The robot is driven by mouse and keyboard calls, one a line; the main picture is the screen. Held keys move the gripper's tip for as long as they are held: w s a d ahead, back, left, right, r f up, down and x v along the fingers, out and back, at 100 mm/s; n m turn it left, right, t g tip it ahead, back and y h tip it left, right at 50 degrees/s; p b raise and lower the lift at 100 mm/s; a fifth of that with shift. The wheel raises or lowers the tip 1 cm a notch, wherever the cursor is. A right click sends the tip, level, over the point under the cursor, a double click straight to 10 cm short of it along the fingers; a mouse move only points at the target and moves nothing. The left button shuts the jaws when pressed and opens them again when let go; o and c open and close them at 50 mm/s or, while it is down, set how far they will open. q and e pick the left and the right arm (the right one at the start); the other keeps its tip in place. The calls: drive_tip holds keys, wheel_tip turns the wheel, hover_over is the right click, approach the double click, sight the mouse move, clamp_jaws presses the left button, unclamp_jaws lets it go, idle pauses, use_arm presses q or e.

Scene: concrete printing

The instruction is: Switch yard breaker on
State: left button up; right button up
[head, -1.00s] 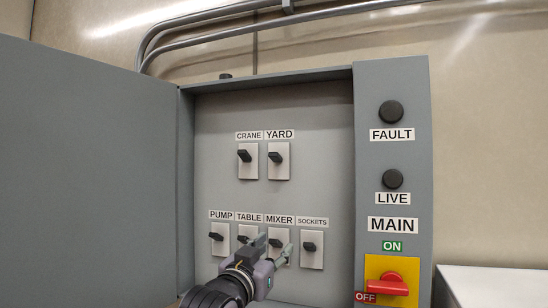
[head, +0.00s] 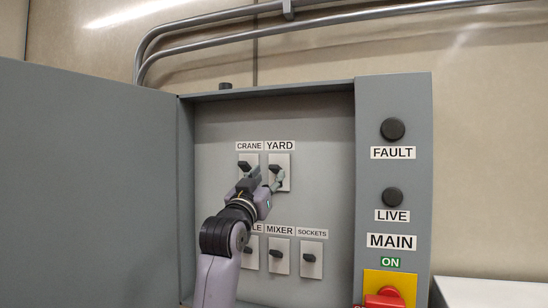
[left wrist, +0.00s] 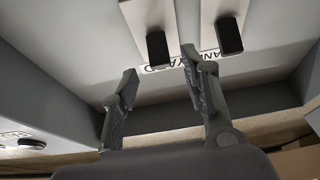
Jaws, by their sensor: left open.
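The yard breaker (head: 286,174) is a light plate with a short black lever under the YARD label, in the upper row of the open grey panel. Its black lever (left wrist: 157,50) shows in the left wrist view, which looks upside down. My left gripper (head: 262,181) is open and empty, just in front of the lower part of the crane and yard breakers. In the left wrist view its two fingertips (left wrist: 160,68) are spread on either side of the yard lever. I cannot tell whether they touch it. My right gripper is out of view.
The crane breaker (head: 245,165) sits close to the left, its lever (left wrist: 229,36) beside one finger. Mixer (head: 277,254) and sockets (head: 310,258) breakers are below; my arm hides others. The open door (head: 90,180) stands left. The red main switch (head: 384,299) is lower right.

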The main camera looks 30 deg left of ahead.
sight(273, 170)
use_arm(q)
drive_tip(key=p+x, duration=0.2)
drive_tip(key=x, duration=0.2)
drive_tip(key=shift+w+r, duration=0.15)
drive_tip(key=shift+w, duration=0.05)
drive_tip(key=shift+w+a, duration=0.15)
drive_tip(key=shift+w, duration=0.3)
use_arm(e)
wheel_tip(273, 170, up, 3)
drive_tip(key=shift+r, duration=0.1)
use_arm(q)
drive_tip(key=shift+c, duration=0.4)
clamp_jaws()
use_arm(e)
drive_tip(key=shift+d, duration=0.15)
